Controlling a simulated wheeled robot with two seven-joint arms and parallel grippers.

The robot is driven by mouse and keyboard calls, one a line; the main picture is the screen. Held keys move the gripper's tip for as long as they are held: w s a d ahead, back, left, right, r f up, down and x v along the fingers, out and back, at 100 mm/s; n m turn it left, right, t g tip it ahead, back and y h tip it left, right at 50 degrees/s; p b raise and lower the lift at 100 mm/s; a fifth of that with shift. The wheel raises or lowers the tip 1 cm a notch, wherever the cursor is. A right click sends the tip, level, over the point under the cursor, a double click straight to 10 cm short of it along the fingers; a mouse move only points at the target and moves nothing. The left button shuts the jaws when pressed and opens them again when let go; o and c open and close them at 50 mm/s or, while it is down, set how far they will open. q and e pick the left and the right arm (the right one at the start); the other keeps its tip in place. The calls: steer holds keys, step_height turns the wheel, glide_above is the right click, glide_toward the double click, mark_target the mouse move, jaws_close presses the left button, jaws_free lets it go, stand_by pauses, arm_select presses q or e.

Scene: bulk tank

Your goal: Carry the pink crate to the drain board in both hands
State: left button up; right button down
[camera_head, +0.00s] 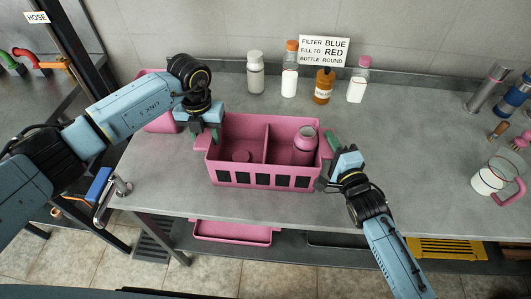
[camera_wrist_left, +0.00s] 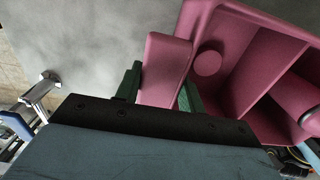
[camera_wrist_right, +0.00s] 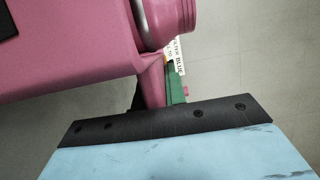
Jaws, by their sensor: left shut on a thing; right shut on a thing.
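The pink crate (camera_head: 265,179) is at the middle of the grey counter, near its front edge. It looks level; I cannot tell whether it touches the counter. My left gripper (camera_head: 211,133) is shut on the crate's left end tab (camera_wrist_left: 166,68). I cannot identify the drain board.
Several bottles (camera_head: 322,86) and a sign (camera_head: 324,50) stand at the back. Another pink thing (camera_head: 160,120) is partly hidden behind my left arm. A pitcher (camera_head: 488,178) stands far right. A pink tray (camera_head: 232,232) is below the counter.

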arm_select(q)
steer(key=shift+r, duration=0.2)
arm_select(e)
steer(key=shift+r, duration=0.2)
